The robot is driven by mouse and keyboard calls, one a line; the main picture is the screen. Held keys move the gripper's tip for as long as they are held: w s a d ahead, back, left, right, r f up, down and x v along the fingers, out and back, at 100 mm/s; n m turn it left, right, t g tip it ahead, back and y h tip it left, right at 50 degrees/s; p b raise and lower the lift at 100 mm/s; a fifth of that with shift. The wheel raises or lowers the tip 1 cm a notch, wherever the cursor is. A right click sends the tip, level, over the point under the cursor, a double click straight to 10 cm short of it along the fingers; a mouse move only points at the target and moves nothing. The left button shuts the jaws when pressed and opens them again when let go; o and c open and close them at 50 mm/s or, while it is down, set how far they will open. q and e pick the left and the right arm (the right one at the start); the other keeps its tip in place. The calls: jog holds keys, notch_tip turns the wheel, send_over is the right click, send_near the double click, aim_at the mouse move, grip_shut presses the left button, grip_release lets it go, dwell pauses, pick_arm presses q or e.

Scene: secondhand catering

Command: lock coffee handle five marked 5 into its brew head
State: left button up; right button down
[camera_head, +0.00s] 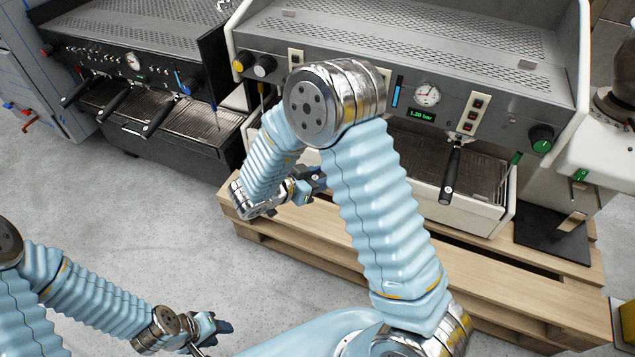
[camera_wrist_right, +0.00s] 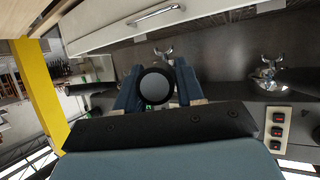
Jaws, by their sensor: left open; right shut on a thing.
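My right gripper (camera_head: 316,180) is in front of the right-hand coffee machine (camera_head: 500,75), low at its front, partly behind my own arm. In the right wrist view the fingers (camera_wrist_right: 157,80) are shut on a dark coffee handle (camera_wrist_right: 155,88), seen end-on as a round grey cap. No number is readable on it. Metal brew-head parts (camera_wrist_right: 165,54) show just beyond it; whether the handle touches them I cannot tell. My arm hides this spot in the head view. My left gripper (camera_head: 214,330) is open and empty, low above the floor.
Another black handle (camera_head: 452,175) sits in the brew head beside the 6 mark. A wooden pallet (camera_head: 290,225) lies under the machine. A second, black machine (camera_head: 130,60) with several handles stands at left. A grinder (camera_head: 612,100) is at right. The floor at left is clear.

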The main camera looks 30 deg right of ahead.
jog(key=w+d+m+g+b, duration=0.1)
jog(key=w+d+b, duration=0.2)
jog(key=w+d, duration=0.3)
jog(key=shift+w+g+h, duration=0.3)
jog(key=shift+w, duration=0.55)
dwell(0.5)
jog(key=shift+r, duration=0.1)
jog(key=shift+r+h, duration=0.25)
jog(key=shift+h, duration=0.35)
jog(key=shift+r, duration=0.1)
jog(key=shift+p, duration=0.5)
dwell(0.3)
